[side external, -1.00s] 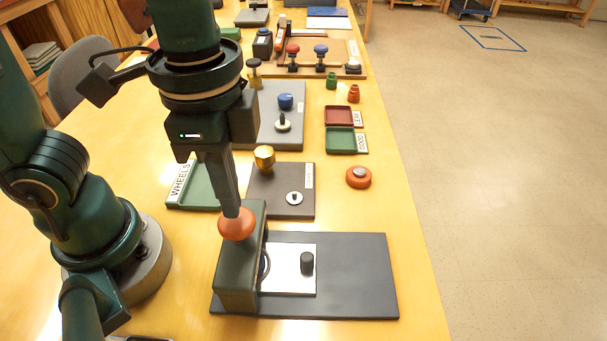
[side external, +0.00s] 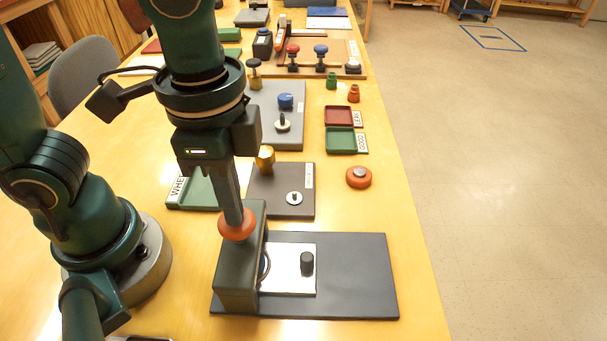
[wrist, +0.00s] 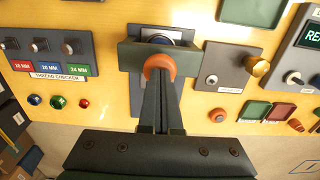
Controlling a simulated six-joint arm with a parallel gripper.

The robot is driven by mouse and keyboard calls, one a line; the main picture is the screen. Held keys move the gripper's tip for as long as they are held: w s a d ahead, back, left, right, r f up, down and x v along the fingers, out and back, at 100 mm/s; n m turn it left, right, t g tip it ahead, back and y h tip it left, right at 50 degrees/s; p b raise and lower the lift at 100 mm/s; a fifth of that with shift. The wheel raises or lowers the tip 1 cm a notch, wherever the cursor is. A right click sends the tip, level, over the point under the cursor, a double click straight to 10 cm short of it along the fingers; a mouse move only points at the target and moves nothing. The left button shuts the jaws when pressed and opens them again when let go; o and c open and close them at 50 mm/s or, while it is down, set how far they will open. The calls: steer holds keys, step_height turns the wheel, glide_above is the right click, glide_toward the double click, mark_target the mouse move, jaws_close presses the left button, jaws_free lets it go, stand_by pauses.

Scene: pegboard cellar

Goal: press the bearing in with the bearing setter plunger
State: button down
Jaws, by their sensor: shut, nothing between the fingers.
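The bearing setter is a dark grey-green block (side external: 240,275) on a black base plate (side external: 355,275) in the side external view. Its plunger has a round orange knob (side external: 237,230) on top; the knob also shows in the wrist view (wrist: 159,65). My gripper (side external: 238,218) is shut and empty, its fingertips pointing down at the top of the knob and seeming to touch it. A silver plate (side external: 290,283) with a black peg (side external: 307,263) sits beside the block. A dark ring shows partly at the block's edge; I cannot tell how deep any bearing sits.
A brown plate with a brass knob (side external: 265,157) and a green wheels tray (side external: 205,190) stand behind the setter. An orange puck (side external: 358,177), a red tray (side external: 340,115) and a green tray (side external: 340,140) lie along the table's right side. The table right of the brown plate is mostly clear.

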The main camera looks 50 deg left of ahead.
steer(key=shift+f, duration=0.8)
steer(key=shift+r, duration=3.1)
steer(key=shift+a, duration=0.1)
steer(key=w+a+f+n+t, duration=0.1)
steer(key=a+n+t, duration=0.4)
steer(key=a+n, duration=0.4)
steer(key=shift+w+a+f+t, duration=0.15)
steer(key=shift+w+f+t, duration=0.15)
